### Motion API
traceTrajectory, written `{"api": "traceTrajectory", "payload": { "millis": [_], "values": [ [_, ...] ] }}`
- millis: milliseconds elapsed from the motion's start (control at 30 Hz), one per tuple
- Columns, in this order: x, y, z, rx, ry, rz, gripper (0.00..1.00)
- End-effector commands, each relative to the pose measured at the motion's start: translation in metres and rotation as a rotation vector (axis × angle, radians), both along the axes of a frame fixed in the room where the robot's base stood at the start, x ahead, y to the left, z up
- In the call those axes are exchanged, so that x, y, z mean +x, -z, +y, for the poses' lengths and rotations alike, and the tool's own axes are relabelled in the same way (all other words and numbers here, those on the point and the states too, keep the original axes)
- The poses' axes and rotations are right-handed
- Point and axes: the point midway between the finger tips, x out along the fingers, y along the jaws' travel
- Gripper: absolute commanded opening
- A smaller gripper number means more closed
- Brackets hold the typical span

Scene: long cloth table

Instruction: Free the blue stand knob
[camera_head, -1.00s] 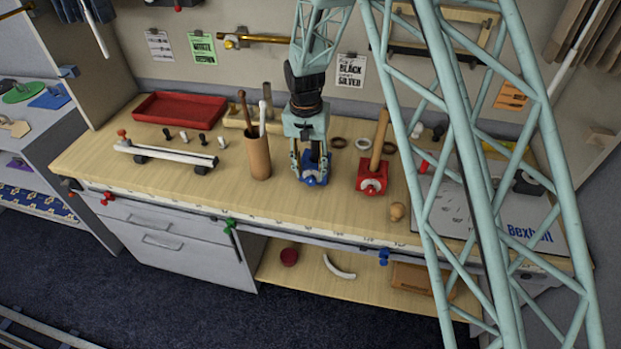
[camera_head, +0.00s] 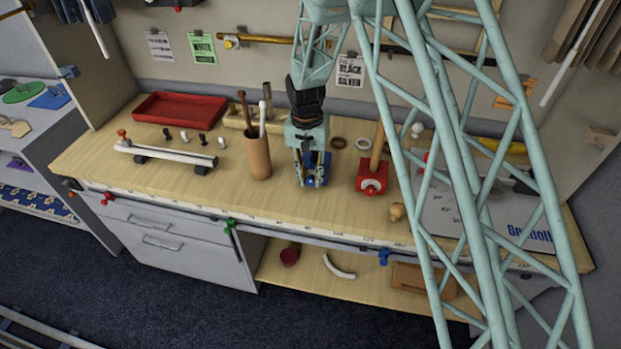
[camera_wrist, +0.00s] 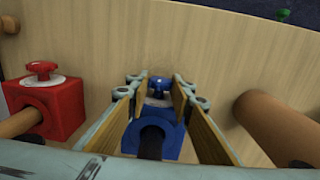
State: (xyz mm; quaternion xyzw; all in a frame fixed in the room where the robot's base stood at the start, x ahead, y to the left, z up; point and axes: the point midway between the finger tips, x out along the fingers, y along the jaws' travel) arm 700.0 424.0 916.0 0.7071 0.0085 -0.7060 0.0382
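The blue stand (camera_wrist: 185,140) is on the table, a blue block with a blue knob (camera_wrist: 158,84) on a pale collar on its face. A dark rod or hole shows at the block's near side in the wrist view. My gripper (camera_wrist: 159,79) is open, with one finger on each side of the knob and a visible gap to each. I cannot tell whether a finger touches the block.
A red stand (camera_head: 372,180) with a wooden rod and red knob stands to the right. A wooden cup (camera_head: 257,157) holding sticks stands close on the left. A small wooden knob (camera_head: 397,211) lies near the front edge. A red tray (camera_head: 180,109) is at the back left.

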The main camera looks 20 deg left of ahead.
Motion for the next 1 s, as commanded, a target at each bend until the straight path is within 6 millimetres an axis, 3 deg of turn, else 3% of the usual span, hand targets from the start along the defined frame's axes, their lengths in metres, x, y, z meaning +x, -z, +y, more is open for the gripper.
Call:
{"api": "traceTrajectory", "payload": {
  "millis": [100,1000],
  "values": [
    [0.0001,-0.0001,0.0000,0.000,0.000,0.000,0.10],
    [-0.0009,0.0007,0.0025,-0.137,0.000,-0.008,0.10]
  ]
}}
